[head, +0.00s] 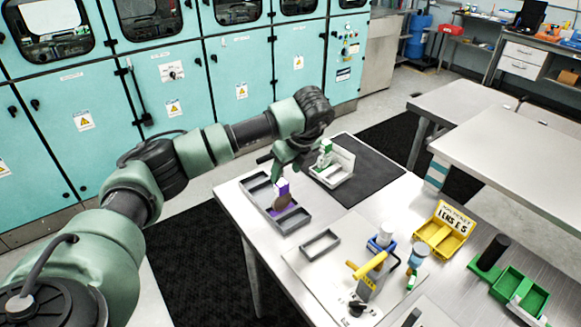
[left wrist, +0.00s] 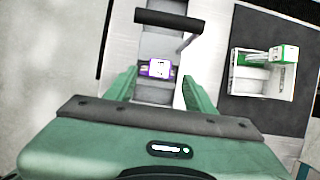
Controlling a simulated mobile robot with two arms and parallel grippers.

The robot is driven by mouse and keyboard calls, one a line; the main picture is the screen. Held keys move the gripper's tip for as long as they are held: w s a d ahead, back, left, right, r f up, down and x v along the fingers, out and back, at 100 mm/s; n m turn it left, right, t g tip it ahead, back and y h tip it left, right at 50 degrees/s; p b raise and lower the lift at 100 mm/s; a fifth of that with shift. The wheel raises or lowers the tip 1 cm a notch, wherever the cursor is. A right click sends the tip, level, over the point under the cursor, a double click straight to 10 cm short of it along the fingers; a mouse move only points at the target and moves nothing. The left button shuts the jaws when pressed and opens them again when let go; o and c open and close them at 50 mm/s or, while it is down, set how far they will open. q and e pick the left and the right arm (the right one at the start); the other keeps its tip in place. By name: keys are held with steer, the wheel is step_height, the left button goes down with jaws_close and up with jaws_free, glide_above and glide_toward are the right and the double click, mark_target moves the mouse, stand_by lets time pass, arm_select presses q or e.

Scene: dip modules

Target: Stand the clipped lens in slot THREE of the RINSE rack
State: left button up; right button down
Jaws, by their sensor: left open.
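A purple-and-white clip (head: 282,186) stands at a long grey compartmented tray (head: 292,224), with a round brownish lens (head: 281,203) below it. The clip also shows in the left wrist view (left wrist: 157,69), seen from above between my fingers. My left gripper (head: 284,166) is open and just above the clip; in the left wrist view its green fingers (left wrist: 157,88) stand apart on either side, with nothing held. I cannot read any RINSE label or slot number. My right gripper does not show.
A white bin (head: 340,170) with a green-and-white clip stands just right of the gripper on a dark mat (head: 372,170). A small grey tray (head: 320,243), a yellow LENSES bin (head: 446,231) and a green tray (head: 520,290) stand nearer. Yellow-handled equipment (head: 368,268) stands front centre.

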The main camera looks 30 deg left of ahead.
arm_select(q)
steer(key=b+v, duration=0.1)
steer(key=v, duration=0.4)
steer(key=shift+r, duration=0.15)
stand_by(0.3)
